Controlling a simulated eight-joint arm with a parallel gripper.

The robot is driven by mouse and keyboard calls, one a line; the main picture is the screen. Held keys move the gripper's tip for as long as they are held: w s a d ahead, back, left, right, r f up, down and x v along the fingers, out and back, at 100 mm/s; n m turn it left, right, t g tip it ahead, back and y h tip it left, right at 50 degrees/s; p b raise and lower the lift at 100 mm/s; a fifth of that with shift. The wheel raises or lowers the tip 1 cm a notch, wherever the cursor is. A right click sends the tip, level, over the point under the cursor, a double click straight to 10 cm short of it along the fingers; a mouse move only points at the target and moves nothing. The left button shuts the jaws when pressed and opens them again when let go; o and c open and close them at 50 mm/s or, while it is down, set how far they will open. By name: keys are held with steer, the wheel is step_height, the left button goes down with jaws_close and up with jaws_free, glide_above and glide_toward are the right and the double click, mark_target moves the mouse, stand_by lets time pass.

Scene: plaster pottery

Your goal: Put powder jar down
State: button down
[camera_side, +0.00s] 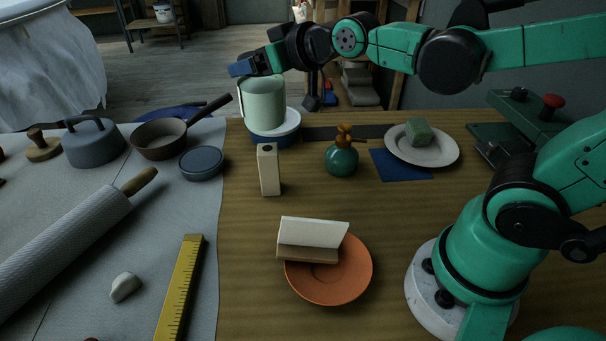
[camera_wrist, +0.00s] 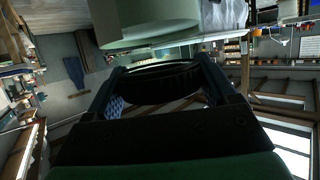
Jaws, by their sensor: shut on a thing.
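The powder jar (camera_side: 264,104), a pale green cylinder, is upright at the far side of the table, over a round white wheel top (camera_side: 291,122) with a dark blue base. I cannot tell whether its bottom touches the wheel top. My gripper (camera_side: 254,78) is at the jar's upper part and shut on it.
A cream block with a hole (camera_side: 269,170) and a teal bottle (camera_side: 341,159) stand in front of the wheel. An orange saucer (camera_side: 331,291) lies nearer. Bare wood lies between them.

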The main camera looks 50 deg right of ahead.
step_height(320, 180, up, 4)
steer(key=shift+r, duration=0.15)
steer(key=shift+a, duration=0.15)
steer(key=s+a+f+n+g+y, duration=0.3)
steer(key=a+n+y, duration=0.2)
steer(key=a, duration=0.2)
steer(key=s+a+f+n+g+y, duration=0.2)
steer(key=s+a+f+n+y, duration=0.1)
steer(key=a+n+y, duration=0.3)
steer(key=s+a+r+n+g+h, duration=0.1)
steer(key=s+a+r+n+g, duration=0.25)
steer(key=s+n+g, duration=0.45)
steer(key=s+a+r+n+g+h, duration=0.1)
steer(key=s+a+r+n+g, duration=0.1)
steer(key=s+a+n+g, duration=0.55)
step_height(320, 180, down, 17)
steer(key=w+d+g, duration=0.2)
steer(key=shift+r+g+y, duration=0.15)
steer(key=shift+g+y, duration=0.15)
steer(key=shift+g, duration=0.05)
steer(key=shift+d+f+n, duration=0.1)
steer(key=shift+f+n, duration=0.15)
steer(key=shift+f, duration=0.25)
jaws_free()
